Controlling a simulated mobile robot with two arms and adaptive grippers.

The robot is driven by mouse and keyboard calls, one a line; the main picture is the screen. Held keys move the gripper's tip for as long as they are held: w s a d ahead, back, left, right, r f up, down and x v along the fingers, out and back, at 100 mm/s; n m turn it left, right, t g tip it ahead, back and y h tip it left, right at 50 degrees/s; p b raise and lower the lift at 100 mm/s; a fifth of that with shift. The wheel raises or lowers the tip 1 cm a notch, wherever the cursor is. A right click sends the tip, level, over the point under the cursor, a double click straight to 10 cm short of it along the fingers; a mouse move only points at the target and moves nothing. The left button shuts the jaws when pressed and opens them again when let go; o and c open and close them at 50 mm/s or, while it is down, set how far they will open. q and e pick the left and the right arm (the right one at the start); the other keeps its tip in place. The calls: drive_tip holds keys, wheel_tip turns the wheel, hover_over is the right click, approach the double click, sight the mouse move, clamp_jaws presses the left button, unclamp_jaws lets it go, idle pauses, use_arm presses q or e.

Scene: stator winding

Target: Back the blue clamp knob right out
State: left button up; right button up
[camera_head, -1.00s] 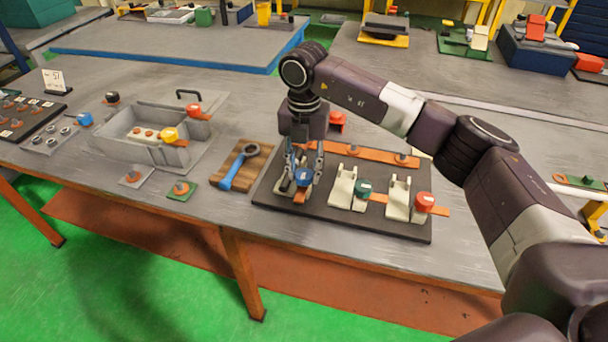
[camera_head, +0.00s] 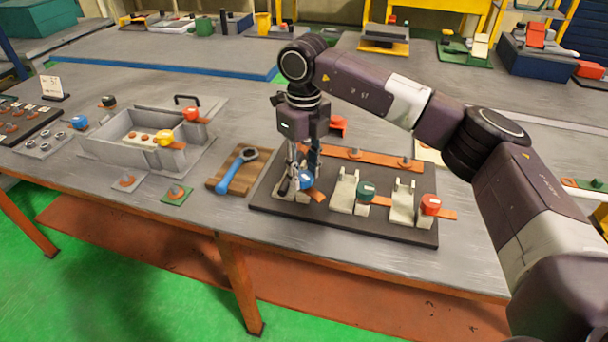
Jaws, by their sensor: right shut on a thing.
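The blue clamp knob (camera_head: 306,181) is on the leftmost cream clamp (camera_head: 282,189) of the dark board (camera_head: 340,226). An orange strip (camera_head: 317,195) shows just below the knob. My right gripper (camera_head: 298,182) points down over this clamp and is shut on the blue knob. Its fingers hide part of the knob and clamp, so I cannot tell how far the knob's screw is in. My left gripper is not in view.
On the same board, clamps with a green knob (camera_head: 366,189) and a red knob (camera_head: 430,204) stand close to the right. An orange bar (camera_head: 372,158) runs behind. A blue-handled wrench (camera_head: 237,174) lies on a wooden block to the left.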

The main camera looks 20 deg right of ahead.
sight(304, 176)
drive_tip(key=n, duration=0.4)
drive_tip(key=n+b, duration=0.1)
drive_tip(key=shift+s+f+n, duration=0.15)
drive_tip(key=shift+f+n, duration=0.2)
drive_tip(key=shift+n, duration=0.05)
idle(0.3)
drive_tip(key=o, duration=1.1)
drive_tip(key=shift+r, duration=0.45)
wheel_tip(304, 176, up, 11)
drive_tip(key=shift+r, duration=0.2)
